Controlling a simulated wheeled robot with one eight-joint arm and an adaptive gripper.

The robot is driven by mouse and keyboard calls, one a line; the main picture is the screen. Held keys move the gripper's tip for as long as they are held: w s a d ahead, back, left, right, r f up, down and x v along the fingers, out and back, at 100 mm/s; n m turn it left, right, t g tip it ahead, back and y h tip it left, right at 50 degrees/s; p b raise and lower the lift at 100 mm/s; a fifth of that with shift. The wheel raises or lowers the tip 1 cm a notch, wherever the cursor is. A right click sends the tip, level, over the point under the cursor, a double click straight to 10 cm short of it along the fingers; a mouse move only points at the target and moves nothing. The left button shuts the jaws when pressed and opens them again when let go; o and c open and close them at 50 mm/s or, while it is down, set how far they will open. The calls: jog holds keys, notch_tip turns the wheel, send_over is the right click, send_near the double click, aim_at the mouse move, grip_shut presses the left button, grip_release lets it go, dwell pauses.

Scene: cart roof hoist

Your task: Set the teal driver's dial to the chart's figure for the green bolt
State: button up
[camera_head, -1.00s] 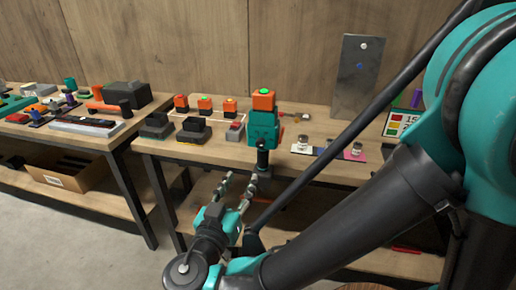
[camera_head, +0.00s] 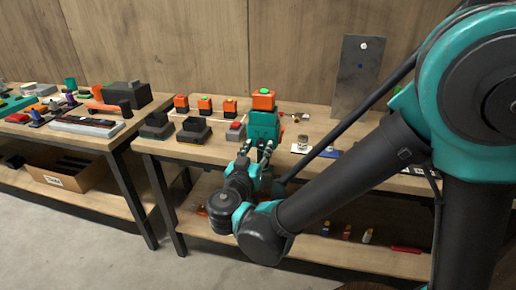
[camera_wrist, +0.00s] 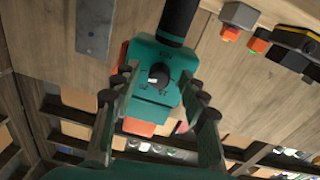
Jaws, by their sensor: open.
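The teal driver (camera_head: 264,124) stands on the right bench with an orange block (camera_head: 263,99) on top. In the wrist view the teal driver body (camera_wrist: 148,53) fills the middle, and its round dial (camera_wrist: 158,76) has a dark and white knob with pale markings around it, too small to read surely. My gripper (camera_head: 257,153) is in front of the driver's lower part. In the wrist view my open gripper (camera_wrist: 161,82) has its fingers on either side of the dial, apart from the knob. The chart is hidden behind my arm.
Orange blocks (camera_head: 204,104) and dark chargers (camera_head: 194,129) stand left of the driver. A grey metal plate (camera_head: 355,80) stands behind, to the right. A small metal part (camera_head: 302,144) is close to the driver's right. A lower shelf (camera_head: 320,250) runs below.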

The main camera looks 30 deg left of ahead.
grip_shut()
dwell(0.4)
jog(key=n, duration=0.4)
jog(key=shift+n, duration=0.4)
jog(key=n, duration=0.4)
jog(key=shift+n, duration=0.7)
grip_release()
